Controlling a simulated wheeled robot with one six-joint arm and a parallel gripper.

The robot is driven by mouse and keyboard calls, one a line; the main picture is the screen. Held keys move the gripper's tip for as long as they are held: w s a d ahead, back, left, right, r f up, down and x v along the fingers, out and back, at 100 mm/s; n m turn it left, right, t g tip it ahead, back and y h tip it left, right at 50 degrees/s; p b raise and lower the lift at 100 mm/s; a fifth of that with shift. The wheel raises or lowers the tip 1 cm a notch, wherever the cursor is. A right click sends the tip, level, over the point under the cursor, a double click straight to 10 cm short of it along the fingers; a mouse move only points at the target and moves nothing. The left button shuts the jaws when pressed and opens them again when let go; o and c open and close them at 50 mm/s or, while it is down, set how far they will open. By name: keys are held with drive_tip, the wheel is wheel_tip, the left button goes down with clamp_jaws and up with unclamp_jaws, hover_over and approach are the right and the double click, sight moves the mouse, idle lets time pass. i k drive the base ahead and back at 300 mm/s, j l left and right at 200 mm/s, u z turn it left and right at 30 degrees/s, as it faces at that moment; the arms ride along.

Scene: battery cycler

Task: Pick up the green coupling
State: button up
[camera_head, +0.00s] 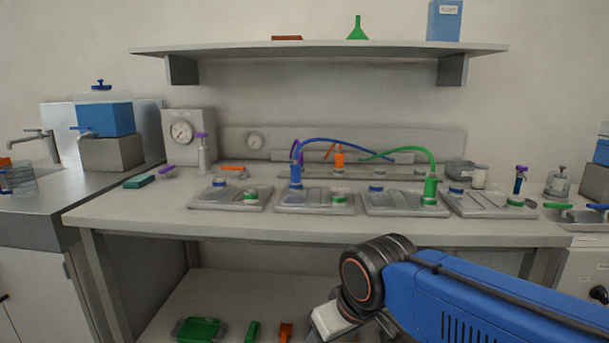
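The green coupling (430,188) is an upright green cylinder on the right part of the bench. It stands on the right side of a grey plate (385,208). A green hose (420,150) leaves its top and arcs left towards the back panel. My arm comes in from the lower right, in front of and below the bench edge. Its wrist end lies at the bottom of the picture, well apart from the coupling. My gripper's fingers are not in the frame.
A blue coupling (295,175) with a blue hose (350,143) stands left of it; the blue hose crosses near the green one. More grey plates with coloured caps flank it. The bench front edge (250,232) is clear. A shelf (320,48) overhangs the back.

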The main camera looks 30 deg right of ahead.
sight(431, 181)
drive_tip(key=z, duration=1.3)
